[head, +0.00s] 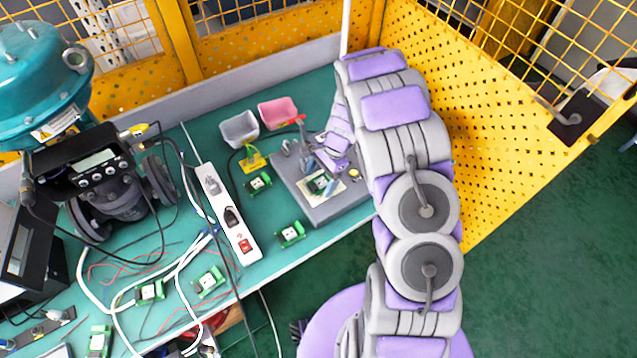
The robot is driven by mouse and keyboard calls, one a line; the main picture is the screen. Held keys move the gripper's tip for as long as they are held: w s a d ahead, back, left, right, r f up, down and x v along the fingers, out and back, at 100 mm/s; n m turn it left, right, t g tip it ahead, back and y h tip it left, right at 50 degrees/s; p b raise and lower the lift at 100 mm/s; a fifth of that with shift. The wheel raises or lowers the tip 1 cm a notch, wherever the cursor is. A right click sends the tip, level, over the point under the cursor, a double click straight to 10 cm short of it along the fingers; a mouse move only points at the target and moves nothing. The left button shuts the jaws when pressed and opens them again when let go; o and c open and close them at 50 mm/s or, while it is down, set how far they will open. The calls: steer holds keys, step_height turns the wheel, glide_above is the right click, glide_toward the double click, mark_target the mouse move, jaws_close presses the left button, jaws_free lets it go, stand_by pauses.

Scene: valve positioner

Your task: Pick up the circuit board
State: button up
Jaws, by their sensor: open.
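Several small green circuit boards show in the head view. One circuit board (320,184) lies on a pale patch on top of a grey block, just below my gripper in the picture. Others lie on the green bench: one (259,184) left of the block, one (290,234) near the bench's front edge, and more (208,281) at the lower left. My gripper (322,165) is open above the grey block, close to the board there. The arm and gripper partly hide the block's far side. I cannot tell whether the fingers touch anything.
The grey block (335,209) stands on the green bench (262,265). A grey bin (239,129) and pink bin (278,112) stand behind it. A white power strip (226,215), cables and a teal valve actuator (42,85) crowd the left. Yellow perforated panels (490,120) close the right side.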

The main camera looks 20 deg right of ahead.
steer(key=shift+d, duration=0.6)
steer(key=shift+c, duration=1)
steer(key=shift+d, duration=0.4)
steer(key=c, duration=0.3)
steer(key=shift+a, duration=0.35)
steer(key=c, duration=0.6)
steer(key=shift+c, duration=0.7)
